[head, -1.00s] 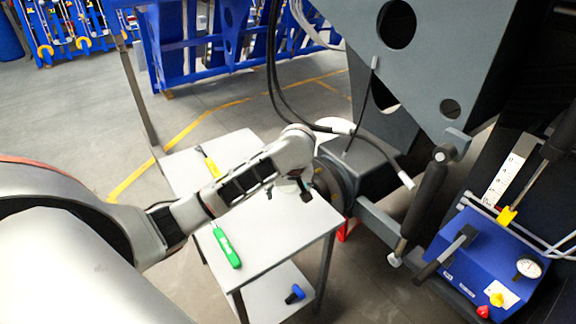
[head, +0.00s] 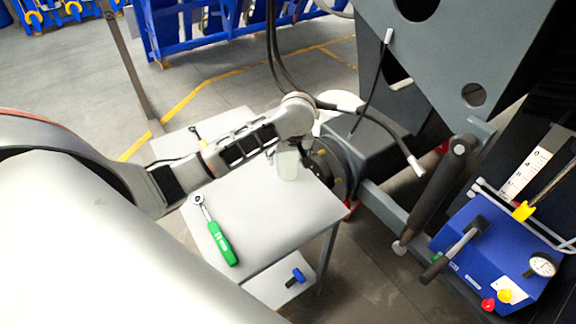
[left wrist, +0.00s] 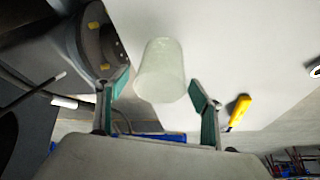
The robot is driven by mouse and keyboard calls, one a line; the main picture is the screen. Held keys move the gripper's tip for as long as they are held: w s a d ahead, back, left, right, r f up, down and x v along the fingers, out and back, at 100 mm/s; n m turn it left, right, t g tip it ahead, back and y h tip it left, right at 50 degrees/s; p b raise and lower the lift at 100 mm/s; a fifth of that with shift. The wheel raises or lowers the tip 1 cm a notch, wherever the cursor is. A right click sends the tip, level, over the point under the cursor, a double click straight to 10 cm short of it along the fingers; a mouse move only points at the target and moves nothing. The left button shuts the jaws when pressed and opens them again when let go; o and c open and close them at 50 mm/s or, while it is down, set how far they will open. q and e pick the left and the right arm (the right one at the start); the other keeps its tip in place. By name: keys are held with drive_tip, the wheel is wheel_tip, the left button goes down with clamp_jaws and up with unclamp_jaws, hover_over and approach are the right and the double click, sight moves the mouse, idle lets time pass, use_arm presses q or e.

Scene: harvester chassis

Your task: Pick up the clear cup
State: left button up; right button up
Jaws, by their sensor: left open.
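The clear cup (head: 288,165) is pale and see-through, near the right edge of the white table (head: 262,214). My left gripper (head: 296,150) is at the cup, its fingers mostly hidden by my wrist in the head view. In the left wrist view the cup (left wrist: 160,68) shows between and just beyond the two open fingers (left wrist: 160,88), with gaps on both sides. I cannot tell if a finger touches it. My right gripper is not in view.
A green-handled ratchet (head: 219,238) lies on the table's near part. A yellow-handled tool (left wrist: 239,110) lies beyond the right finger. A dark wheel hub (head: 330,165) stands close to the table's right edge. A blue item (head: 296,278) is on the lower shelf.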

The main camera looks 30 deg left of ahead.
sight(287, 161)
use_arm(q)
drive_tip(key=x, duration=0.5)
drive_tip(key=shift+r, duration=0.1)
drive_tip(key=c, duration=1.2)
drive_tip(key=shift+r, duration=0.1)
wheel_tip(287, 161, up, 20)
